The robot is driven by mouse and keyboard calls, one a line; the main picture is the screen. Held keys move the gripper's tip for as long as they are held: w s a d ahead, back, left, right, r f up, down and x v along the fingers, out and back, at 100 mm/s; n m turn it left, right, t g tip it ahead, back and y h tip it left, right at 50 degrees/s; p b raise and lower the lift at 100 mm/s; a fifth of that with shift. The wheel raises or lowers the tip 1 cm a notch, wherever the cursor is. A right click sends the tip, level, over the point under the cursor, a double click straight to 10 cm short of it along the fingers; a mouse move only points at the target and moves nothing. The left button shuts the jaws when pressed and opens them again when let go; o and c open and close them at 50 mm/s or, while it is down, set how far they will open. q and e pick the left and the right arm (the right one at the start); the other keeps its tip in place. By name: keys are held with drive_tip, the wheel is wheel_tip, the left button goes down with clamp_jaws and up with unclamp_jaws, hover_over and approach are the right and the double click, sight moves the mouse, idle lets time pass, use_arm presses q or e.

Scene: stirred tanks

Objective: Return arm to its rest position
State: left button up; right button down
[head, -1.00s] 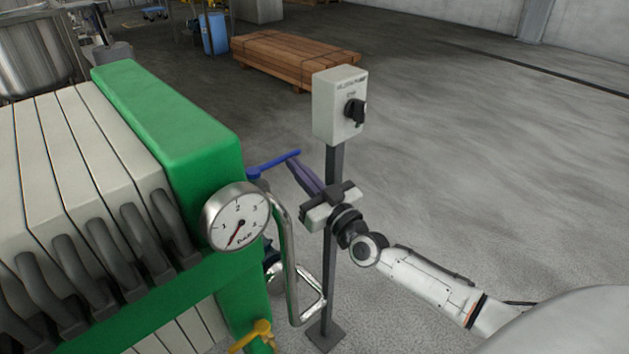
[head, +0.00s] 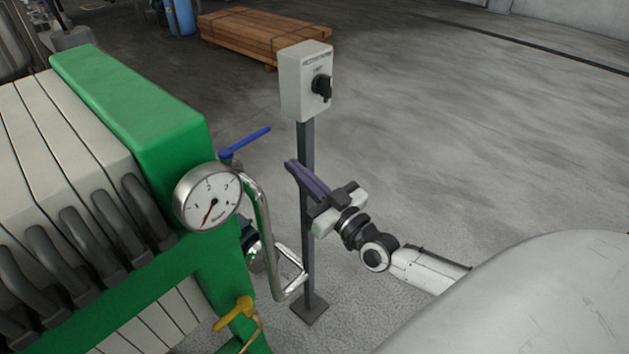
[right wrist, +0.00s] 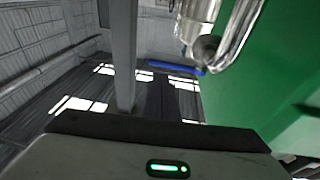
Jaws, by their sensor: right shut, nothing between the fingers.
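My right gripper (head: 291,164) is in the middle of the head view, its purple-grey fingers together and empty. The fingers point up and left, in front of the dark post (head: 308,230) that carries a grey switch box (head: 300,85) with a black knob. The blue valve handle (head: 247,142) on the green filter press is left of the fingertips and apart from them. In the right wrist view the blue handle (right wrist: 176,67) and the post (right wrist: 122,55) show beyond the fingers. My left gripper is out of view.
The green press frame (head: 130,95) with its pressure gauge (head: 208,197), bent steel pipe (head: 262,235) and yellow valve handle (head: 236,312) fills the left. A wooden pallet stack (head: 270,38) lies behind. The floor to the right is open.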

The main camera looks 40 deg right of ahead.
drive_tip(key=v, duration=0.4)
drive_tip(key=shift+s+d, duration=0.2)
drive_tip(key=shift+d, duration=0.05)
drive_tip(key=s+a+f+n+g+y, duration=0.1)
drive_tip(key=s+a+f+g, duration=0.2)
drive_tip(key=a+f, duration=0.25)
drive_tip(key=s+a+f+g+y, duration=0.1)
drive_tip(key=s+a+f+g, duration=0.1)
drive_tip(key=s+a+f, duration=0.3)
drive_tip(key=s+a+f+g+p, duration=0.1)
drive_tip(key=s+a+f+g, duration=0.2)
drive_tip(key=s+f, duration=0.2)
drive_tip(key=s+a+f+g+h, duration=0.1)
drive_tip(key=s+a+f+g, duration=0.2)
drive_tip(key=s, duration=0.4)
wheel_tip(320, 180, down, 3)
drive_tip(key=shift+a+r+g+p, duration=0.15)
drive_tip(key=shift+a+g+p, duration=0.2)
drive_tip(key=shift+a, duration=0.15)
drive_tip(key=shift+s, duration=0.15)
